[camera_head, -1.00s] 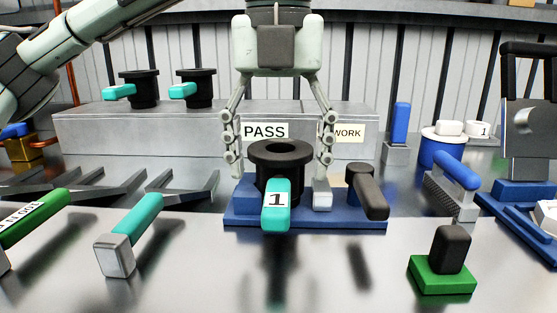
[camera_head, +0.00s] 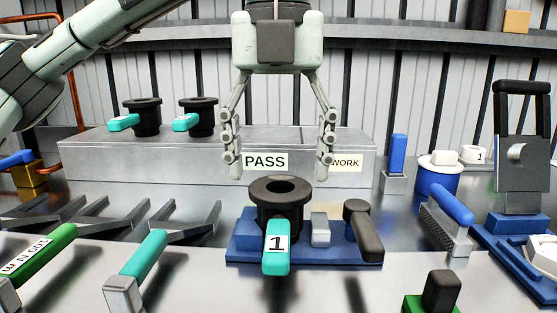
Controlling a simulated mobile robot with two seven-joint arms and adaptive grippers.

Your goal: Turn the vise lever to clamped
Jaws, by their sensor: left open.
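The vise has a blue base (camera_head: 246,249) on the metal bench, with a small grey block (camera_head: 320,229) on it. A dark lever (camera_head: 365,232), which looks like the vise lever, is on the right of the base with its arm pointing toward me. A black flanged cylinder (camera_head: 281,190) with a teal handle (camera_head: 276,248) marked 1 stands on the left of the base. My left gripper (camera_head: 279,168) points down with its fingers wide apart, open and empty. It hangs above and behind the cylinder, apart from it and from the lever. My right gripper is not visible.
A grey block (camera_head: 120,165) behind, labelled PASS and WORK, carries two more teal-handled black cylinders. Teal and green-handled tools lie at left. A blue-handled brush (camera_head: 450,205), blue pot (camera_head: 438,178) and dark press (camera_head: 522,160) are at right. Bench between vise and brush is clear.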

